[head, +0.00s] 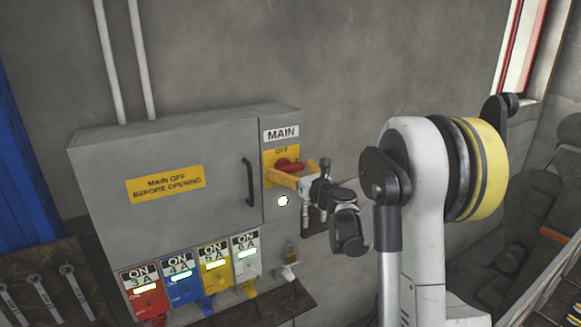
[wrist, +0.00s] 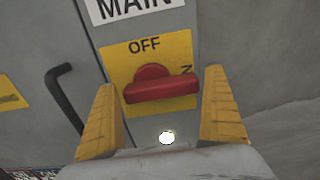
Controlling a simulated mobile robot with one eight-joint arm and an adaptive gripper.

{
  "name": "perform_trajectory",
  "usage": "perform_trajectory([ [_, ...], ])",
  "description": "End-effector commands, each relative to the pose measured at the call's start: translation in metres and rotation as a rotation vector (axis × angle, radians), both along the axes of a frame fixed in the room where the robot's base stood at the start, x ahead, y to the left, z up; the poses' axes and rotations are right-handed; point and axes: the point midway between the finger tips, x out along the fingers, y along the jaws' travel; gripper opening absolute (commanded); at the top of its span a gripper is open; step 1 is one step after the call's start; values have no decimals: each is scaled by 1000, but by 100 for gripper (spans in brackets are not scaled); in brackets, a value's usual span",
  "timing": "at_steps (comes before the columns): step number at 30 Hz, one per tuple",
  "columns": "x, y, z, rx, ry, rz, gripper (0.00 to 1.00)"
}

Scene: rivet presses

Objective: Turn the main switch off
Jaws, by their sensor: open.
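The main switch is a red rotary handle (wrist: 162,89) on a yellow plate (wrist: 178,48), under a "MAIN" label (head: 281,134). In the wrist view its bar lies nearly level. "OFF" is printed above it, and a sideways "N" shows at its right, the rest of that word hidden. My gripper (wrist: 160,82) is open, with one yellow finger on each side of the handle. Gaps show between the fingers and the handle's ends. In the head view the gripper (head: 299,171) is at the switch and partly covers the red handle (head: 288,164).
The switch is on a grey cabinet (head: 110,235) with a black door handle (head: 248,182) left of it. A white lamp (head: 283,201) glows below the switch. Several coloured "ON" switches line the cabinet's lower part. Wrenches (head: 75,290) hang at the lower left.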

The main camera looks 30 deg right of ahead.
Motion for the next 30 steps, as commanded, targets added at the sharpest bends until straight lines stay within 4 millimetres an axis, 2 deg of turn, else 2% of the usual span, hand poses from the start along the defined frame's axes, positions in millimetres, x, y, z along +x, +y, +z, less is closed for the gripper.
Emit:
perform_trajectory([
  [6, 1, 0, 0, 0, 0, 0, 100],
  [7, 0, 0, 0, 0, 0, 0, 97],
  [11, 0, 0, 0, 0, 0, 0, 57],
  [23, 0, 1, -1, -29, -1, 0, 56],
  [30, 0, 1, -2, -154, -5, 0, 56],
])
